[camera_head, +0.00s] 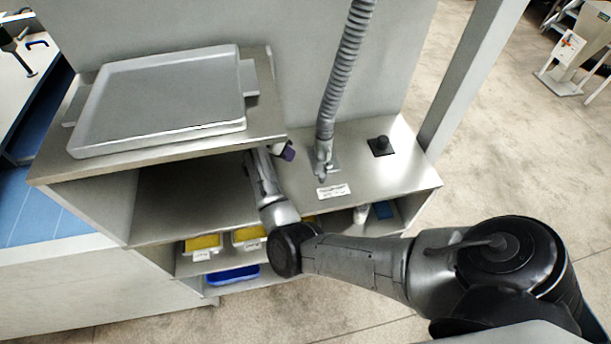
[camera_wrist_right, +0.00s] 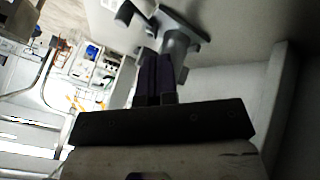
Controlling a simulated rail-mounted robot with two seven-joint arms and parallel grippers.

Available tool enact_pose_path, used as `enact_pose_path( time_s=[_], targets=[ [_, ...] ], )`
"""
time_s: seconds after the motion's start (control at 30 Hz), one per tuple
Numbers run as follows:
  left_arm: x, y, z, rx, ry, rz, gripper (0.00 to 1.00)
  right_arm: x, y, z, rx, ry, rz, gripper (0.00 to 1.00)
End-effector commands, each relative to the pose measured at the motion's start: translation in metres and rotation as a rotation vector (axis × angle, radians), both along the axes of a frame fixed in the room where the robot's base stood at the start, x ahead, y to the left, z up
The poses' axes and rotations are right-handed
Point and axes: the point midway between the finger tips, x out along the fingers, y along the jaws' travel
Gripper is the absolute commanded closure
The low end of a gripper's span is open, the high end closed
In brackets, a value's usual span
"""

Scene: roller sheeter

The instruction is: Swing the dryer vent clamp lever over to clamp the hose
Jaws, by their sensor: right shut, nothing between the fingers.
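The grey ribbed hose (camera_head: 345,70) hangs down to the steel counter, where its lower end meets a grey clamp fitting (camera_head: 324,150). A short grey piece, probably the lever, shows at the foot of the fitting; its exact position is hard to tell. My right gripper (camera_head: 286,152), with dark purple fingers, is just left of the fitting. In the right wrist view its fingers (camera_wrist_right: 155,78) are together and empty, close beside the grey fitting (camera_wrist_right: 176,45). I cannot tell whether they touch it. My left gripper is out of view.
A large grey tray (camera_head: 160,92) lies on the raised steel shelf at left, close to my right wrist. A black knob (camera_head: 381,146) stands on the counter right of the hose. Yellow-topped bins (camera_head: 203,243) and a blue tray (camera_head: 233,275) sit on lower shelves.

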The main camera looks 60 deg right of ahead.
Motion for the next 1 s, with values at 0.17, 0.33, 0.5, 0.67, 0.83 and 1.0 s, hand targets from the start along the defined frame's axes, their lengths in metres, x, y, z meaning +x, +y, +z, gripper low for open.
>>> enact_pose_path(
  time_s=[0.17,0.33,0.5,0.67,0.83,1.0],
  targets=[
    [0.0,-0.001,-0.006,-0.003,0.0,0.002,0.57,0.015,0.008,0.008,0.009,0.011,-0.051,1.0],
    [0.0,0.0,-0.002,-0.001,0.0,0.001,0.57,0.012,0.005,0.003,0.009,0.017,-0.063,1.0],
    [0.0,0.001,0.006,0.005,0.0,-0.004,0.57,-0.002,-0.005,-0.018,0.007,0.019,-0.062,1.0],
    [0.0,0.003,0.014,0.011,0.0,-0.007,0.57,-0.017,-0.016,-0.042,0.008,0.018,-0.062,1.0],
    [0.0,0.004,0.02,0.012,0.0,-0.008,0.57,-0.031,-0.027,-0.066,0.008,0.017,-0.062,1.0],
    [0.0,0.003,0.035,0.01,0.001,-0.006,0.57,-0.052,-0.026,-0.065,0.007,0.014,-0.061,1.0]
  ],
)
